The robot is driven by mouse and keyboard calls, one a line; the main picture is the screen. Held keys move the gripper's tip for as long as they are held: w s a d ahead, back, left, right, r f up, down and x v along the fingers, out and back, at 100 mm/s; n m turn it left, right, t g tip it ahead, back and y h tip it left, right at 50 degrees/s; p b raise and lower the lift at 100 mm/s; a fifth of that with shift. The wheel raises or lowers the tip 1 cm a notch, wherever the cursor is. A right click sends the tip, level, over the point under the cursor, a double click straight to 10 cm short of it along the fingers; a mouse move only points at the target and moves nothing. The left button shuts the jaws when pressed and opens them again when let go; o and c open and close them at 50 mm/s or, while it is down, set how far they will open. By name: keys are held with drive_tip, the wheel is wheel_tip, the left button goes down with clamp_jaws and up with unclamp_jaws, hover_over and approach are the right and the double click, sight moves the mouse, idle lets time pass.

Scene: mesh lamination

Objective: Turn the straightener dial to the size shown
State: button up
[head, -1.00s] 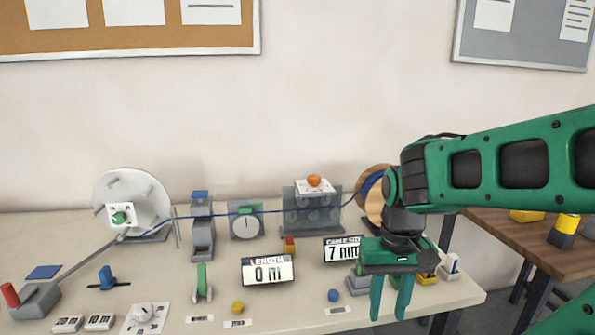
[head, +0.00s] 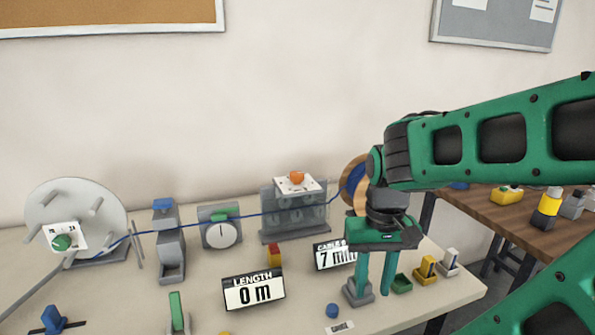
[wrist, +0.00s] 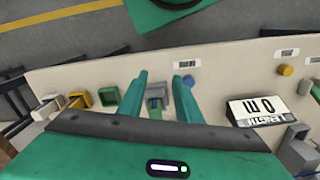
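The straightener (head: 268,218) is a grey see-through housing with rollers at the back of the table, and a blue cable runs across it. Its dial, an orange knob (head: 296,178), sits on a white plate on top; its markings are too small to read. A sign (head: 335,255), partly hidden by my gripper, reads 7 mm. My gripper (head: 376,275) points down with its fingers apart, to the right of the dial and in front of it.
A length sign (head: 253,291) reads 0 m. A cable reel (head: 80,205) with a green knob stands at left, a grey dial gauge (head: 220,230) nearer the middle. Small yellow (head: 425,266) and blue (head: 332,311) pieces lie near the table's right front. A wooden table stands at right.

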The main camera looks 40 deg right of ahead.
drive_tip(key=o, duration=0.4)
drive_tip(key=shift+o, duration=0.4)
drive_tip(key=w+r, duration=0.1)
drive_tip(key=d+r, duration=0.1)
drive_tip(key=r, duration=0.1)
drive_tip(key=shift+w+d+t, duration=0.2)
drive_tip(key=shift+w+t, duration=0.1)
drive_tip(key=shift+w, duration=0.1)
drive_tip(key=t+h, duration=0.2)
drive_tip(key=t, duration=0.1)
approach(296, 173)
drive_tip(key=shift+n, duration=0.4)
drive_tip(key=x, duration=0.8)
drive_tip(key=shift+d+f, duration=0.1)
drive_tip(key=shift+f, duration=0.1)
drive_tip(key=c, duration=1)
